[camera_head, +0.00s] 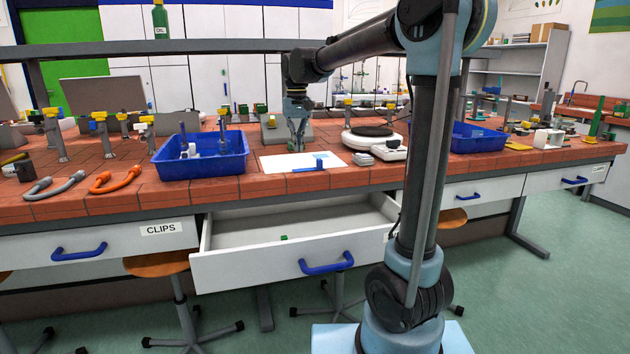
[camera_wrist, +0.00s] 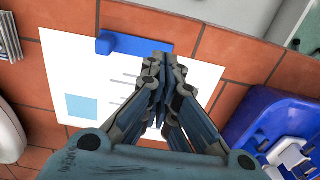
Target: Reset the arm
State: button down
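My gripper (camera_head: 297,145) hangs with its fingers pointing down over the tiled bench (camera_head: 345,182), above the white clipboard sheet (camera_head: 285,162). In the wrist view my gripper (camera_wrist: 163,60) has its fingertips together, near the blue clip (camera_wrist: 130,44) of the white sheet (camera_wrist: 75,65). No object shows between the fingertips. My arm bends over from the right of the head view and reaches left to the bench.
A blue tray (camera_head: 205,168) with small parts stands left of the sheet; a white scale (camera_head: 375,148) stands right. Below, an open drawer (camera_head: 295,262) sticks out, with a small green piece (camera_head: 284,237) inside. Orange (camera_head: 115,182) and grey (camera_head: 52,188) hooked items lie left.

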jog(key=s+d+f+m+t, duration=0.1)
jog(key=s+d+f, duration=0.6)
jog(key=s+d, duration=0.4)
jog(key=s+d+f+m+t, duration=0.1)
jog(key=s+d+f, duration=0.6)
jog(key=s+d, duration=0.4)
jog(key=s+d+f+m, duration=0.1)
jog(key=s+d+f, duration=0.1)
jog(key=s+f, duration=0.6)
jog(key=shift+s+d+f, duration=0.25)
jog(key=shift+d+f, duration=0.15)
jog(key=shift+f, duration=0.45)
jog(key=shift+w+f, duration=0.2)
jog(key=shift+w, duration=0.25)
jog(key=shift+s, duration=0.15)
